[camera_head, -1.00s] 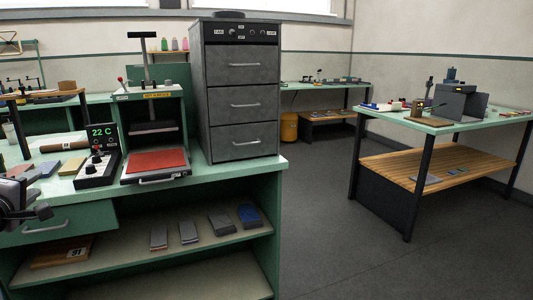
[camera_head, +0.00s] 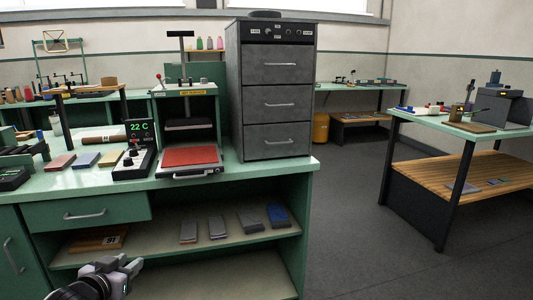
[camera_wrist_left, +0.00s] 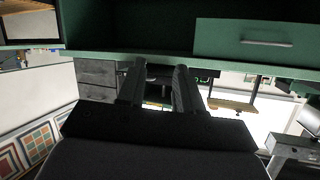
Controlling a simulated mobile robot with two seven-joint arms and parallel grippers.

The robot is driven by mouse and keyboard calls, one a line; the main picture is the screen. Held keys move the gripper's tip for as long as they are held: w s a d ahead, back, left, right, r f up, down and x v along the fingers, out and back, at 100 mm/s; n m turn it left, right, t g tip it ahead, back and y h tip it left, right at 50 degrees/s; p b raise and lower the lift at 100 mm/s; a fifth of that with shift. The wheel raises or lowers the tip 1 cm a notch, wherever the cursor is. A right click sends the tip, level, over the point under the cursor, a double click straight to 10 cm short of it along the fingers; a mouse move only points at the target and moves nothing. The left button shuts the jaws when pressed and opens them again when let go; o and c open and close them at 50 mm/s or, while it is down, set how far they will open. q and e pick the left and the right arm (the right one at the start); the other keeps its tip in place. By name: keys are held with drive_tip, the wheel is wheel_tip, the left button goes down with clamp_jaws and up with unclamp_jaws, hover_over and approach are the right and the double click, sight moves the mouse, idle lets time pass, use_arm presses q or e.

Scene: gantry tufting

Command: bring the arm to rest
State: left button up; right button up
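My left gripper (camera_head: 130,266) shows at the lower left of the head view, in front of the green bench's lower shelf and below the drawer. In the left wrist view its two dark fingers (camera_wrist_left: 160,75) stand apart with nothing between them, so it is open and empty. Part of my left arm is cut off by the bottom edge of the head view. My right gripper is in neither view.
The green bench (camera_head: 308,172) carries a heat press (camera_head: 190,120), a grey drawer cabinet (camera_head: 275,90) and a controller reading 22 C (camera_head: 135,160). Its lower shelf (camera_head: 200,255) holds several small blocks. Open floor (camera_head: 350,230) lies between it and the right-hand table (camera_head: 440,125).

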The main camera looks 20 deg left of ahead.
use_arm(q)
drive_tip(key=s+d+f+m+g+h, duration=0.5)
drive_tip(key=s+d+f+m, duration=0.4)
drive_tip(key=s+d+f, duration=1)
drive_tip(key=w+d+n+t, duration=0.1)
drive_tip(key=d+n+t, duration=0.1)
drive_tip(key=d+n, duration=0.5)
wheel_tip(320, 180, up, 6)
drive_tip(key=m+p, duration=0.1)
drive_tip(key=p, duration=0.6)
drive_tip(key=shift+s+m+h, duration=0.15)
drive_tip(key=shift+m+h, duration=0.15)
drive_tip(key=shift+d+r, duration=0.1)
